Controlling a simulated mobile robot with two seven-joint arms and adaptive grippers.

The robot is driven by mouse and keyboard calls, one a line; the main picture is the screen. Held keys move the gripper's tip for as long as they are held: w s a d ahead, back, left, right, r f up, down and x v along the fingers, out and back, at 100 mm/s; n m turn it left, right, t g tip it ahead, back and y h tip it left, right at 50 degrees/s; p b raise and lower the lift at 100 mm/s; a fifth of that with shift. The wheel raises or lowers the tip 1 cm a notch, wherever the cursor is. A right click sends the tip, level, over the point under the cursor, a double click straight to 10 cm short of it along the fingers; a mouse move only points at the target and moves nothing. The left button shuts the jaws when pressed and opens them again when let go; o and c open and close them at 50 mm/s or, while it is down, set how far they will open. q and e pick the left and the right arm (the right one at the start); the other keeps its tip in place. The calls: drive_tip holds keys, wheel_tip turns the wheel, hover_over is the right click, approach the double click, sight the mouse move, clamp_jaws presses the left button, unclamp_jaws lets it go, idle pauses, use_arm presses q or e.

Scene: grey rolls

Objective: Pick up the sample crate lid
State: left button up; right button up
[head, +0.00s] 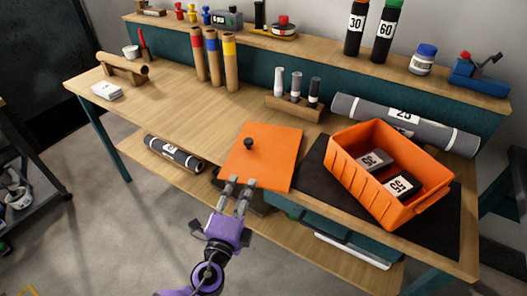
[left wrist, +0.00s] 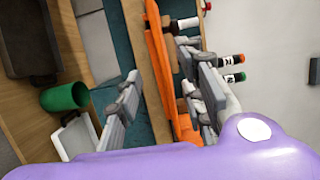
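The sample crate lid (head: 273,160) is a flat orange plate with a black knob (head: 248,143). In the head view it lies at the table's front edge, its near side reaching the edge. My left gripper (head: 240,187) is at the lid's near edge, fingertips overlapping it in the picture. In the left wrist view my left gripper (left wrist: 158,62) has its fingers apart, and the lid's orange edge (left wrist: 157,75) shows between them, nearer the right finger. Contact cannot be told. The open orange crate (head: 375,192) stands to the right. My right gripper is out of view.
The crate sits on a dark mat (head: 312,185) and holds labelled dark blocks (head: 400,185). A grey roll (head: 405,121) lies behind it. A rack with small tubes (head: 295,105) and upright brown tubes (head: 214,62) stand behind the lid. The table's left part is largely clear.

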sight(246, 182)
use_arm(q)
drive_tip(key=x, duration=0.4)
drive_tip(key=shift+p, duration=0.3)
drive_tip(key=shift+s, duration=0.1)
clamp_jaws()
